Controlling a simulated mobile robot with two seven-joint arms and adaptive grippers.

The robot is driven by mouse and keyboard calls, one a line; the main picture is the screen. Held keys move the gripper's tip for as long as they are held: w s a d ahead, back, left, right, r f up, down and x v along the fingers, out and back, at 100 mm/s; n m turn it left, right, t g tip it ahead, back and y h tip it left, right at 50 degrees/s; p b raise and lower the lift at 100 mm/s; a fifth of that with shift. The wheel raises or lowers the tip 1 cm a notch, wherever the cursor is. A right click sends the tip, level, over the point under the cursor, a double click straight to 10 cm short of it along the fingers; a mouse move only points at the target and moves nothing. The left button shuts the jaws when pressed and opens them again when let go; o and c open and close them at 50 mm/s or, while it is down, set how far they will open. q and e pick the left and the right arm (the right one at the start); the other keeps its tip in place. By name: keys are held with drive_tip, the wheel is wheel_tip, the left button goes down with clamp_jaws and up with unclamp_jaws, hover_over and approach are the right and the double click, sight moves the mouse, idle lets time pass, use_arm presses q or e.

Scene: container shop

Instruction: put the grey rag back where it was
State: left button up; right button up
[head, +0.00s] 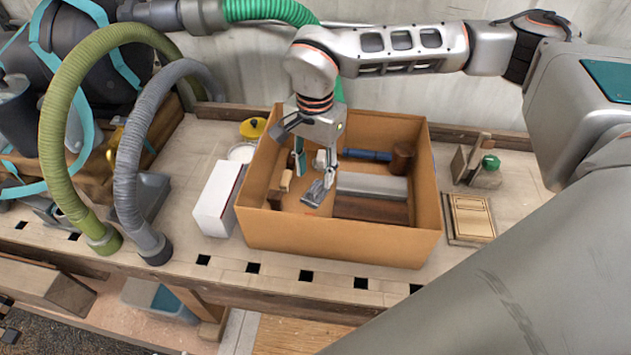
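My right gripper (308,178) reaches down from above into the open cardboard box (335,243) on the bench. Its two fingers stand apart, over the left half of the box. A small pale grey lump (320,158) shows between and behind the fingers; I cannot tell whether it is the grey rag or whether a finger touches it. No other thing is clearly a rag. The gripper hides part of the box floor. My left gripper is not in view.
The box also holds a grey block (371,187), a brown block (370,210), a blue roll (368,155) and a brown cylinder (402,158). A white carton (217,198) stands left of it. Green and grey hoses (130,170) arch at left. Wooden pieces (470,218) lie right.

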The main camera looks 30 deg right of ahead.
sight(315, 186)
wheel_tip(315, 186, up, 6)
drive_tip(key=shift+r, duration=0.15)
idle(0.6)
